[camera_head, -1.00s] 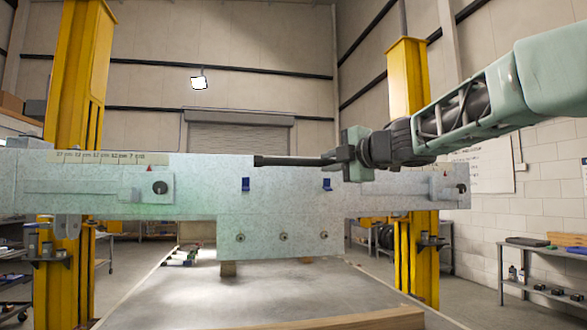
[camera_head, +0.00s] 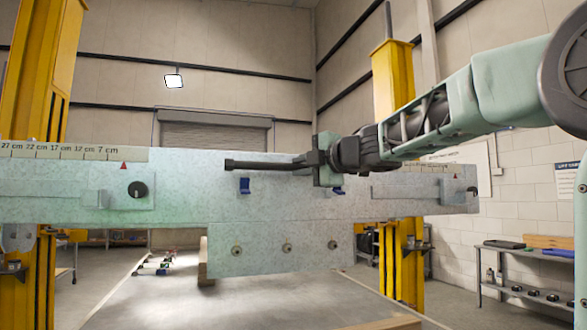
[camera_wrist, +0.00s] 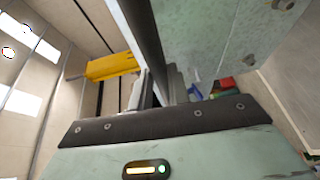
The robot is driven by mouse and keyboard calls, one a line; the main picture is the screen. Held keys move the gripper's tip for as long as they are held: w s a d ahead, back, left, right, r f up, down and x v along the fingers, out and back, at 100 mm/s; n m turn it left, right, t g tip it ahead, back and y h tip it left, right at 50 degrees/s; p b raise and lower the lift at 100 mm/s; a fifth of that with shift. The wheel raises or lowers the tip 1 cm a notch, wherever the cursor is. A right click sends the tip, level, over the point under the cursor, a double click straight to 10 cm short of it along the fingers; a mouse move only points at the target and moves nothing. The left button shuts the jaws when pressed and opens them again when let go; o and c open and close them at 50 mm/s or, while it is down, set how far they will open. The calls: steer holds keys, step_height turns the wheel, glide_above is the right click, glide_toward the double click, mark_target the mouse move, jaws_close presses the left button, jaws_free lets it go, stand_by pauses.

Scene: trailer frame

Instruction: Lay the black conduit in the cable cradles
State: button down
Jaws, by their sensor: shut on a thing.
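The black conduit (camera_head: 262,164) is roughly level in the head view, in front of the trailer frame's upper edge. My gripper (camera_head: 316,160) is shut on its right part; its left end sticks out free. The left blue cable cradle (camera_head: 244,185) is on the frame's face, below the conduit in the picture and apart from it. The right blue cradle (camera_head: 338,191) is below my gripper and partly hidden by it. In the wrist view the conduit (camera_wrist: 146,45) runs up from the jaws beside the frame (camera_wrist: 215,35), and a blue cradle (camera_wrist: 194,92) shows close by.
The pale frame beam (camera_head: 70,190) spans the view, with a measuring strip (camera_head: 60,152) and a black knob (camera_head: 137,189) at left. Yellow posts (camera_head: 40,90) stand behind it. A grey table surface (camera_head: 250,300) lies below. A side bench (camera_head: 530,285) stands at right.

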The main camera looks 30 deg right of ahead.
steer(key=shift+w+d+f+b, duration=0.25)
steer(key=shift+w+f+b, duration=0.55)
steer(key=shift+w+f, duration=0.1)
steer(key=shift+w+d+f+b, duration=0.3)
steer(key=shift+w+f+b, duration=0.55)
steer(key=shift+w, duration=0.05)
steer(key=shift+w+d+f+b, duration=0.25)
steer(key=shift+w+f+b, duration=0.55)
steer(key=shift+w+f, duration=0.1)
steer(key=c, duration=1.3)
jaws_free()
steer(key=shift+o, duration=0.2)
steer(key=s+d+b, duration=0.2)
steer(key=s+b, duration=1.2)
steer(key=s, duration=0.3)
steer(key=shift+r, duration=0.45)
